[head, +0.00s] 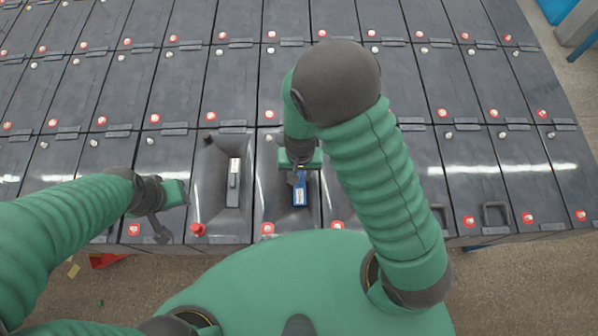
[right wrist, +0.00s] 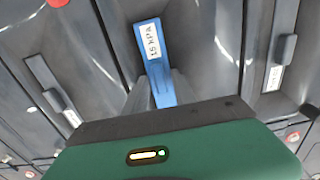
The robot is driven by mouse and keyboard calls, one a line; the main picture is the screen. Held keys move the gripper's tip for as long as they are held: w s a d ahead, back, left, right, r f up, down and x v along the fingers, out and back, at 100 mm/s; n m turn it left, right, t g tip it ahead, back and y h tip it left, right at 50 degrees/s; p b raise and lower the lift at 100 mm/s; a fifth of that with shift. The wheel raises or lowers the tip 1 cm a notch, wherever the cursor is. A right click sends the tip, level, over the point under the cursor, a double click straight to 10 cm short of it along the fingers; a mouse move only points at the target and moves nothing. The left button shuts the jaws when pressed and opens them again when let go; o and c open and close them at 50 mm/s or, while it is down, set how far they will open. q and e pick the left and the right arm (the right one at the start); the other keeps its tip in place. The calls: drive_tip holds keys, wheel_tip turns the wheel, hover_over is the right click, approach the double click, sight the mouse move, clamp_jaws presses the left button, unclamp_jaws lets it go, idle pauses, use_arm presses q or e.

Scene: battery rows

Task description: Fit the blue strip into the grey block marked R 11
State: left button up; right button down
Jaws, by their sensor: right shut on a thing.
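The blue strip (head: 300,189) has a white label that reads roughly "15 kPa" in the right wrist view (right wrist: 157,66). My right gripper (head: 299,174) is shut on it; its two fingers (right wrist: 162,92) flank the strip. The strip is over or in the hollow of a dark grey block (head: 268,212) in the front row; I cannot tell whether it touches the bottom. I cannot read the mark R 11 on any block. My left gripper (head: 160,230) hangs over the front row at the left, apart from the strip; its jaw gap is unclear.
The left neighbour block (head: 208,185) has a hollow with a grey piece (head: 234,183) bearing a white label. Rows of dark blocks with red and pale caps fill the bench behind. A red object (head: 108,260) lies on the floor at the left.

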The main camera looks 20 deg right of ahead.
drive_tip(key=shift+f, duration=0.25)
idle(0.3)
drive_tip(key=c, duration=0.9)
unclamp_jaws()
drive_tip(key=shift+c, duration=0.2)
drive_tip(key=shift+o, duration=0.2)
drive_tip(key=o, duration=0.4)
drive_tip(key=shift+o, duration=0.2)
drive_tip(key=shift+r, duration=0.1)
wheel_tip(320, 180, up, 7)
drive_tip(key=p, duration=0.6)
drive_tip(key=shift+p, duration=0.35)
